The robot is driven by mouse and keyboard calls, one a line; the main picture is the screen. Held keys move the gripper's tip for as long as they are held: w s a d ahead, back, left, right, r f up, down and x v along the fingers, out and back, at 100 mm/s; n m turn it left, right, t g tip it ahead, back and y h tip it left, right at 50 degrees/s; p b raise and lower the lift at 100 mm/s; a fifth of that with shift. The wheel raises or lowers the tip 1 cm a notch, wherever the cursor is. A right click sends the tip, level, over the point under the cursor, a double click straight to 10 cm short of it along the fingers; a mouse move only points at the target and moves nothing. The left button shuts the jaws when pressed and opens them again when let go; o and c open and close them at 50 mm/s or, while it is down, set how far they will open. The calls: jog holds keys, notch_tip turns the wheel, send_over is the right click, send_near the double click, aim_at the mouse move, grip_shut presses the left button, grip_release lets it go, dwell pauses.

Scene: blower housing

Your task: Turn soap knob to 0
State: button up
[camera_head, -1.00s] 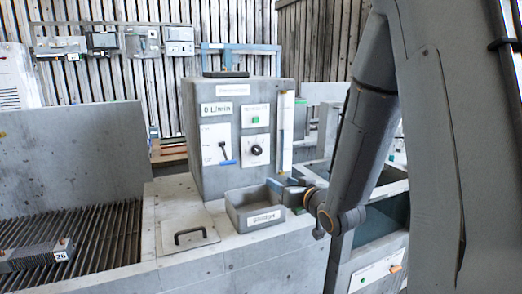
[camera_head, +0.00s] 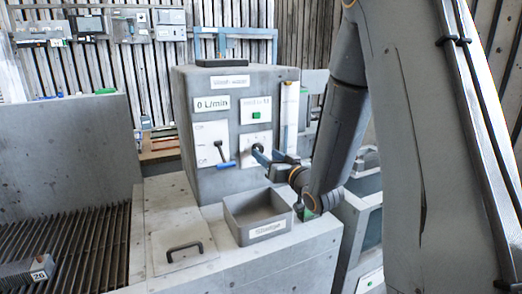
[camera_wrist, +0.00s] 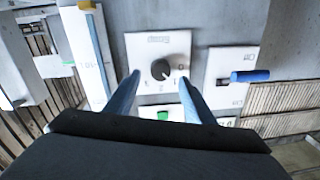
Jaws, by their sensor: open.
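The dark round knob (camera_wrist: 160,69) sits on a white dial plate (camera_wrist: 148,50) in the wrist view. A 0 mark shows right of the knob there; I cannot tell the pointer's setting. In the head view the knob (camera_head: 257,148) is partly covered by my gripper. My gripper (camera_head: 265,157) is at the front of the grey cabinet (camera_head: 230,179). Its two blue fingers are open in the wrist view (camera_wrist: 158,79), one tip on each side of the knob and apart from it. I cannot tell their depth to the plate.
A blue-handled lever (camera_head: 224,162) is left of the dial, on its own plate. A clear vertical gauge (camera_head: 288,115) is to the right. An open grey tray (camera_head: 233,218) marked Sludge stands below. A green button (camera_head: 256,115) is above the dial.

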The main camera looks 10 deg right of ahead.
aim_at(261, 151)
jog(key=shift+p+x, duration=0.35)
jog(key=shift+x, duration=1.6)
jog(key=c, duration=1.1)
jog(key=shift+o, duration=0.2)
jog(key=n+b, duration=0.3)
jog(key=n, duration=0.2)
jog(key=shift+a+b, duration=0.1)
jog(key=shift+b, duration=0.2)
jog(key=shift+n+b, duration=1.2)
jog(key=shift+n, duration=0.7)
